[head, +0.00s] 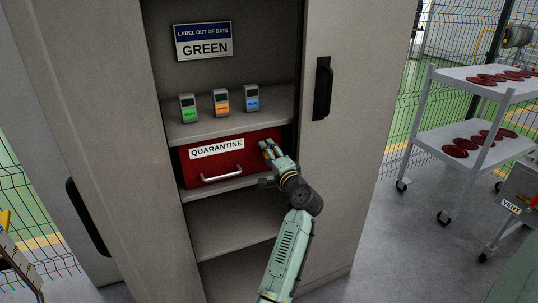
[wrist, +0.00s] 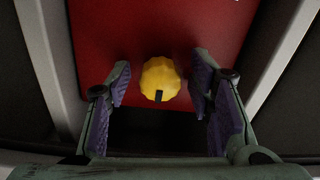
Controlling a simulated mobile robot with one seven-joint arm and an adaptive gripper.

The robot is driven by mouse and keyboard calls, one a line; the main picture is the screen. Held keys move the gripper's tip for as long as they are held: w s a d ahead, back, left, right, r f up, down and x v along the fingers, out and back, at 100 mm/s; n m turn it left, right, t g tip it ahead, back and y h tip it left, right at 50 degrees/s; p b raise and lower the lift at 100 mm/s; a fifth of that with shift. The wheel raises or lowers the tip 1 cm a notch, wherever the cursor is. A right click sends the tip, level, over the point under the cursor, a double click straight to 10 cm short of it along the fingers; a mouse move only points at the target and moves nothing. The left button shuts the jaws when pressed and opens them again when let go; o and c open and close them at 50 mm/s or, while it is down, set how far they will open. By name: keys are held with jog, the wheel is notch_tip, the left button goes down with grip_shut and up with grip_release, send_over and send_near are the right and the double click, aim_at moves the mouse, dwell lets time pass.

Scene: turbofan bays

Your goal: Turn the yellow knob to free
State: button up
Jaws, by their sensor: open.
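The yellow knob (wrist: 160,79) sits on the front of the red quarantine drawer (wrist: 115,30). In the wrist view it is round with a ridged edge, and a black mark shows at its lower side. My gripper (wrist: 160,85) is open, with one purple-padded finger on each side of the knob and a gap on both sides. In the head view my gripper (head: 268,147) is at the right end of the drawer front (head: 225,168) and hides the knob.
The drawer has a metal handle (head: 221,174). Three small devices stand on the shelf (head: 180,130) above, under a sign (head: 203,41) reading GREEN. The open right cabinet door (head: 350,120) is close beside my arm. A cart (head: 475,140) with red discs stands further right.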

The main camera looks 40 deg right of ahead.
jog(key=v, duration=1.2)
jog(key=shift+a, duration=0.1)
